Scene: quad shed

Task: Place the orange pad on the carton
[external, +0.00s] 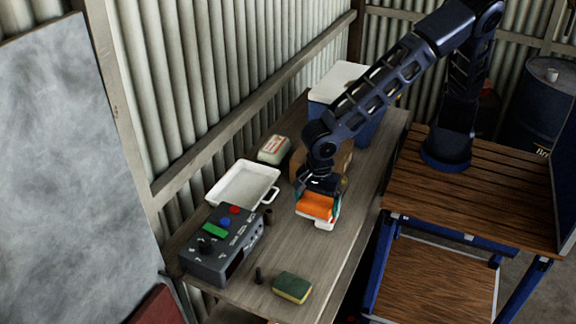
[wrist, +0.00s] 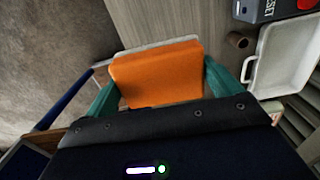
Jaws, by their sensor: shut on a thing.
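The orange pad (external: 314,206) is between the teal fingers of my gripper (external: 318,200), over the near right edge of the workbench. In the wrist view the orange pad (wrist: 156,74) fills the space between the fingertips of my gripper (wrist: 160,85), which is shut on it. A white edge shows just beyond and under the pad; I cannot tell if it is a separate thing. A brown box, seemingly the carton (external: 344,161), stands on the bench behind my gripper, partly hidden by the arm.
A white tray (external: 243,173) and a grey control box (external: 216,262) with coloured buttons stand to the left. A green and yellow sponge (external: 292,288) lies in front. A white packet (external: 274,150) and a blue cooler with a white lid (external: 336,78) stand farther back.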

